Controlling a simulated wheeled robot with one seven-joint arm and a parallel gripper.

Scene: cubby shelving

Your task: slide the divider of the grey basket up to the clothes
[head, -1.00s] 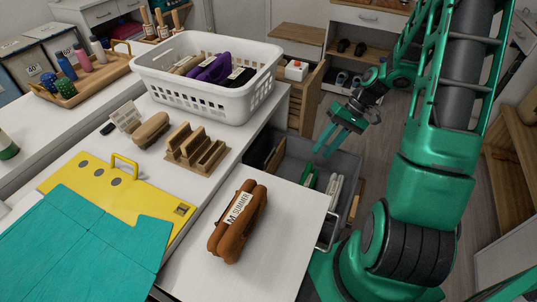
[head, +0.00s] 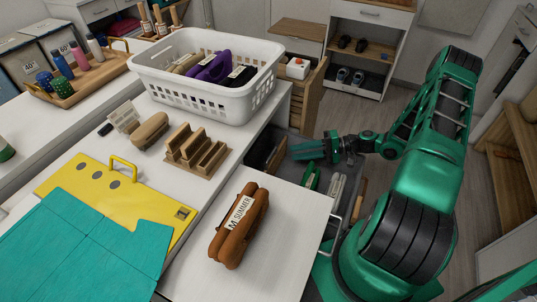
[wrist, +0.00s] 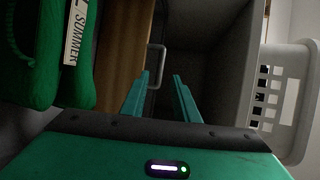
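The grey basket (head: 297,170) lies low beyond the counter edge, partly hidden by the counter and my arm. Its dark inside (wrist: 205,50) fills the middle of the wrist view. The brown wooden divider (wrist: 122,55) stands there with a metal loop handle (wrist: 156,66) on its right face. Green folded clothes (wrist: 78,60) with a "SUMMER" label lie left of the divider; the gap between cannot be judged. My gripper (head: 297,150) is over the basket. In the wrist view its fingers (wrist: 160,88) are open, with the handle ahead between the tips; contact cannot be told.
A white laundry basket (head: 190,95) with clothes stands on the counter and shows at the right of the wrist view. A brown labelled bundle (head: 238,225) lies on the near counter corner. A wooden rack (head: 195,150) and a yellow board (head: 110,190) are farther left.

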